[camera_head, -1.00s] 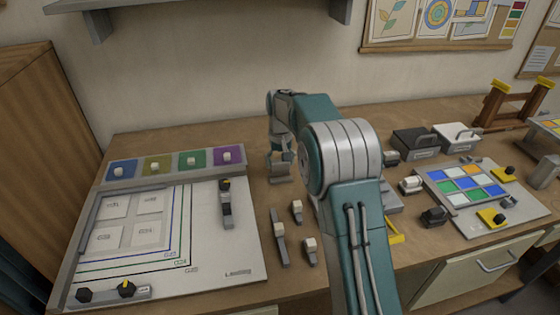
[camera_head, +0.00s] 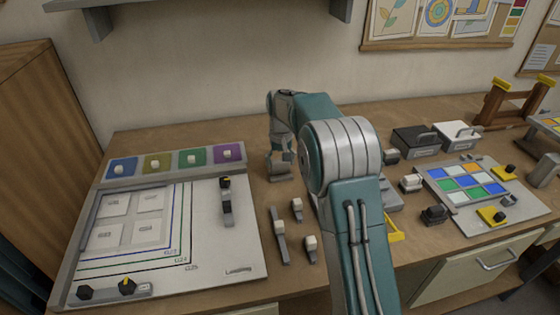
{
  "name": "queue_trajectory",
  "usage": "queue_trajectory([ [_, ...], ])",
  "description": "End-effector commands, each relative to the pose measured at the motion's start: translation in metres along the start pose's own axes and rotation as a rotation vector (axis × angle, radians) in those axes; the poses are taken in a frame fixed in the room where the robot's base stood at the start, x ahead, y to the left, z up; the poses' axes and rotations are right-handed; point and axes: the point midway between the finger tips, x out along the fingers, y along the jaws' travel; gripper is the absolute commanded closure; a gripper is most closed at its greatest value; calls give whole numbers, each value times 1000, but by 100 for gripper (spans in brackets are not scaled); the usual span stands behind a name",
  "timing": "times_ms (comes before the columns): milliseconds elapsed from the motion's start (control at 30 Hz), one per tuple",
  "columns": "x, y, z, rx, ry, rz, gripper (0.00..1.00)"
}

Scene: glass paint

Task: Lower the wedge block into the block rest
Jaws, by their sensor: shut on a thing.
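My gripper (camera_head: 280,160) is at the far end of my arm, low over the bench just right of the white layout board. It is small in the view and partly hidden by my own wrist. It is shut on a small grey piece (camera_head: 279,176), taken to be the wedge block, close to the bench top. I cannot tell whether this piece touches the surface below. The block rest cannot be made out clearly; it may be under the gripper or hidden behind my arm.
The white layout board (camera_head: 225,255) with a row of coloured pads lies at left. Several small white-topped pieces (camera_head: 297,206) stand in front of my gripper. A coloured tile panel (camera_head: 465,185) and black and white boxes (camera_head: 415,142) are at right. Bare bench lies behind my gripper.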

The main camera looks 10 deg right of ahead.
Motion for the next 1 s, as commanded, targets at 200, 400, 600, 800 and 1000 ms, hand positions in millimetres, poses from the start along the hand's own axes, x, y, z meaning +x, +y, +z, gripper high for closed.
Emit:
queue_trajectory([
  [200, 0, 0, 0, 0, 0, 0, 60],
  [400, 1, 0, 0, 0, 0, 0, 60],
  [600, 7, 0, 0, 0, -2, 0, 60],
  [800, 14, 0, 0, 0, -1, 0, 60],
  [1000, 18, 0, 0, 0, 0, 0, 0],
])
